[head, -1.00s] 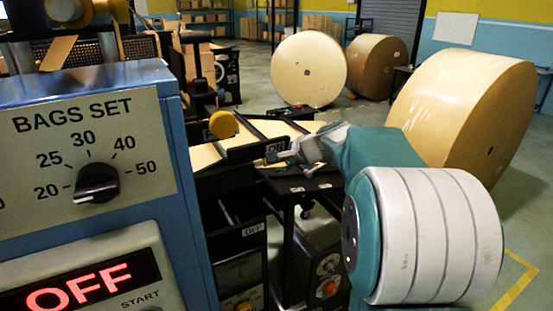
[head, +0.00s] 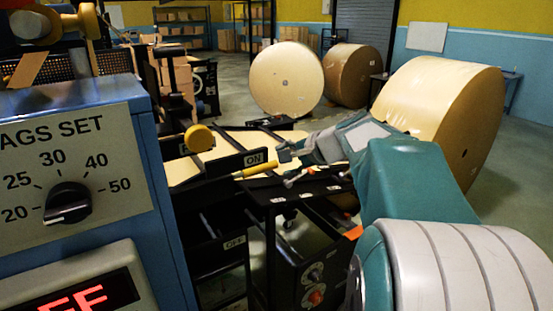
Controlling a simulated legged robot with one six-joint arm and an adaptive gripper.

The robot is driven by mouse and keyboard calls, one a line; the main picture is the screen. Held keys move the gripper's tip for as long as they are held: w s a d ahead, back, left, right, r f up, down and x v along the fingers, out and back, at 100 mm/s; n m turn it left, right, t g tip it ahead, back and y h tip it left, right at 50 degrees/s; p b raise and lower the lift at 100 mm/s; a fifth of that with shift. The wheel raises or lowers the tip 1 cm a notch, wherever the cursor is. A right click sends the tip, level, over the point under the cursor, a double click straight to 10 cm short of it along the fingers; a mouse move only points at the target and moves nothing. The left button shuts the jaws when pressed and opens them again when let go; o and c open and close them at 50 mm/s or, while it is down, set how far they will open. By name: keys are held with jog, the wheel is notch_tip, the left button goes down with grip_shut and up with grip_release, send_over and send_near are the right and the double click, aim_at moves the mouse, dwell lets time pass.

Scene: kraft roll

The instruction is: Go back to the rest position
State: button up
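My gripper (head: 285,152) is at the end of my teal and grey arm, just right of the black plate with the ON label (head: 254,158). It is small and seen from behind, so I cannot tell its finger opening. No held thing shows. A lever with a round yellow knob (head: 199,138) stands left of the gripper. A yellow handle (head: 255,170) lies below the ON label.
A blue machine panel with a BAGS SET dial (head: 68,203) and a partly cut-off red display (head: 70,305) fills the left. A black cart (head: 310,192) with tools stands below my arm. Large paper rolls (head: 286,79) stand behind on open floor.

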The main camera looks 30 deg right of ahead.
jog(key=s+a+f+n+g, duration=0.25)
jog(key=s+a+n, duration=0.2)
jog(key=a, duration=0.45)
jog(key=s+a+f+n+g, duration=0.2)
jog(key=s+a+f+n, duration=0.15)
jog(key=s+a, duration=0.35)
jog(key=s+a+f+n+h, duration=0.3)
jog(key=s+f+n, duration=0.3)
jog(key=s+n, duration=0.2)
jog(key=shift+s+a+g, duration=0.45)
jog(key=shift+s+a, duration=0.35)
jog(key=shift+s, duration=0.1)
jog(key=shift+a, duration=0.15)
